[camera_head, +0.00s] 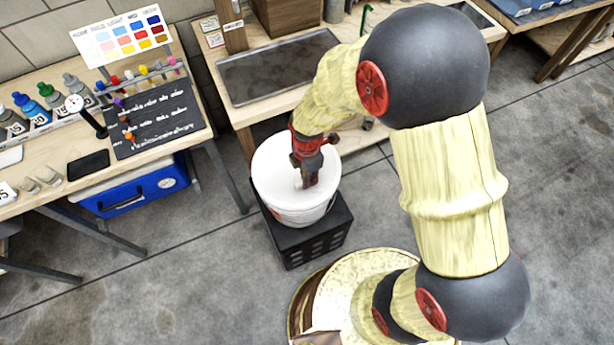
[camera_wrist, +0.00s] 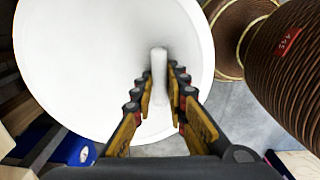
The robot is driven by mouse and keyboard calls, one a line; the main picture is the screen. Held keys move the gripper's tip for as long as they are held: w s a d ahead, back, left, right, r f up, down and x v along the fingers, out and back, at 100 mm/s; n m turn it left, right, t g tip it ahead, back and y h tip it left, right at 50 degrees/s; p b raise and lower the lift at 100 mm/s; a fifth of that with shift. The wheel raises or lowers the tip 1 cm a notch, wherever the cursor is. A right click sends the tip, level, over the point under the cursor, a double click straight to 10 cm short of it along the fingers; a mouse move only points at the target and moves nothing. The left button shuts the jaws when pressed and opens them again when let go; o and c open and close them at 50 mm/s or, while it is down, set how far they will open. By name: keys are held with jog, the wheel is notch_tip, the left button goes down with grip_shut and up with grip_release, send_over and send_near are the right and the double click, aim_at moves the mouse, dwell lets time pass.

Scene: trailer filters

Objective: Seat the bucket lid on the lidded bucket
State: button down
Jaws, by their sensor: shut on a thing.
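The white bucket lid (camera_head: 272,170) covers the top of the white bucket (camera_head: 300,217), which stands on a black crate (camera_head: 303,243). Whether the lid is fully down on the rim or slightly above it, I cannot tell. My gripper (camera_head: 305,183) points down at the middle of the lid. In the wrist view the lid (camera_wrist: 85,60) fills the left and centre. The fingers of my gripper (camera_wrist: 163,88) close on both sides of its upright white grip (camera_wrist: 159,62). The bucket's inside is hidden.
A workbench (camera_head: 190,115) with bottles and a dark board (camera_head: 155,118) stands at left, a blue cooler (camera_head: 135,192) beneath it. Another bench with a metal tray (camera_head: 275,68) is behind the bucket. Grey floor is open at right. A ribbed brown cylinder (camera_wrist: 285,50) stands at right in the wrist view.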

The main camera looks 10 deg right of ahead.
jog(key=shift+f, duration=0.1)
dwell(0.3)
jog(key=c, duration=1.7)
grip_release()
jog(key=shift+o, duration=0.8)
jog(key=o, duration=0.3)
jog(key=shift+r+p, duration=2.95)
jog(key=shift+r, duration=0.6)
